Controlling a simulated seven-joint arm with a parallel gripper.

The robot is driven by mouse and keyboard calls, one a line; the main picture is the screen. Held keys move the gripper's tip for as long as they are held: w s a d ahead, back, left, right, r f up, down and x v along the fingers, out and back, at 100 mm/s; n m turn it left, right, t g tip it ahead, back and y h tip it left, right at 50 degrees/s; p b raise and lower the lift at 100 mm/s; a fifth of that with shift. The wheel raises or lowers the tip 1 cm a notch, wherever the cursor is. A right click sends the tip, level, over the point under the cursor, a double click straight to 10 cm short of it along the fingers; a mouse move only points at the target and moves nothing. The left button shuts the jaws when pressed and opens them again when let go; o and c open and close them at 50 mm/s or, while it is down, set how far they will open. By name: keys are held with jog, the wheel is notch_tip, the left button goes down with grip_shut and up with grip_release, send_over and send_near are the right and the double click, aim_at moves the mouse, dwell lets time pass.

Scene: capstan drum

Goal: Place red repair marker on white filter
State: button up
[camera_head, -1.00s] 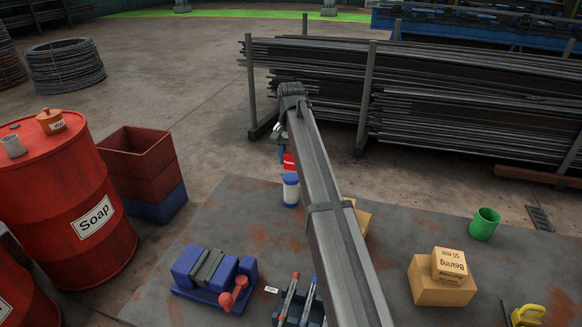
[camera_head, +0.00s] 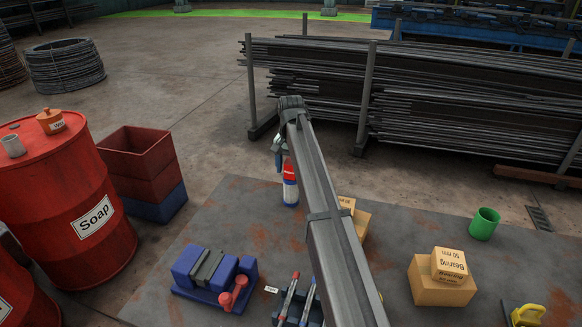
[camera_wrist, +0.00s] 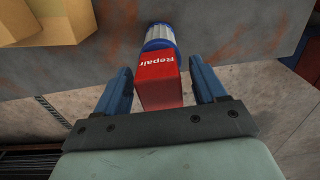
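The red repair marker (camera_head: 289,172) is a red block with the word "Repair" on it. It stands on top of the white filter (camera_head: 290,192), a white cylinder with blue ends, on the rusty table. In the wrist view the marker (camera_wrist: 160,82) appears against the end of the filter (camera_wrist: 159,38), roughly in line with it. My gripper (camera_wrist: 160,72) has one blue finger on each side of the marker, with a narrow gap visible on both sides, so it looks open around it. In the head view my arm partly hides my gripper (camera_head: 280,155).
On the table (camera_head: 215,225) are a blue vise (camera_head: 205,272), a tray of pens (camera_head: 295,300), cardboard boxes (camera_head: 440,285) and a green cup (camera_head: 484,224). More boxes (camera_head: 361,222) are just right of my arm. A red drum (camera_head: 75,195) stands left.

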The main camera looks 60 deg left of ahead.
notch_tip(320, 180, up, 12)
jog(key=shift+r, duration=0.2)
dwell(0.7)
